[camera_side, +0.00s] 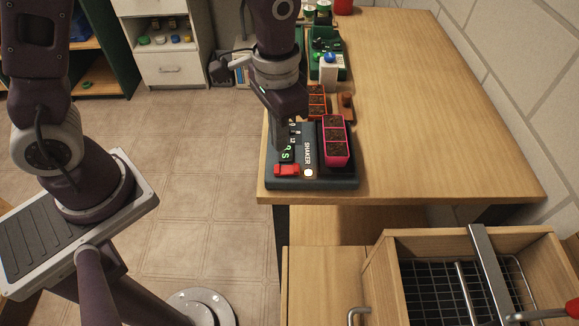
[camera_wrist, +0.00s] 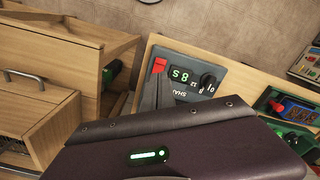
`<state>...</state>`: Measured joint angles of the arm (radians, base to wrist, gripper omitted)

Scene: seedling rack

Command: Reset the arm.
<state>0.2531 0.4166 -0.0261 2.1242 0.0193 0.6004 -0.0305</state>
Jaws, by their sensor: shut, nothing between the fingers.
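My gripper (camera_side: 279,146) is over the left part of the dark shaker (camera_side: 325,183), shut and empty. In the wrist view its grey fingers (camera_wrist: 158,82) reach close to the red switch (camera_wrist: 159,66); I cannot tell whether they touch it. The switch also shows at the shaker's front left in the side view (camera_side: 287,170). A green display (camera_side: 287,153) reads like "8 S", and a round button (camera_side: 308,173) glows beside the switch. A pink tray (camera_side: 348,148) with soil-filled cells sits upright on the shaker's right part. My gripper's body hides much of the shaker in the wrist view.
Behind the shaker stand an orange soil tray (camera_side: 316,90), a brown block (camera_side: 346,105), a white bottle with a blue cap (camera_side: 329,72) and a green container (camera_side: 343,40). The right of the wooden table (camera_side: 440,110) is clear. An open drawer with a wire rack (camera_side: 430,285) lies below.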

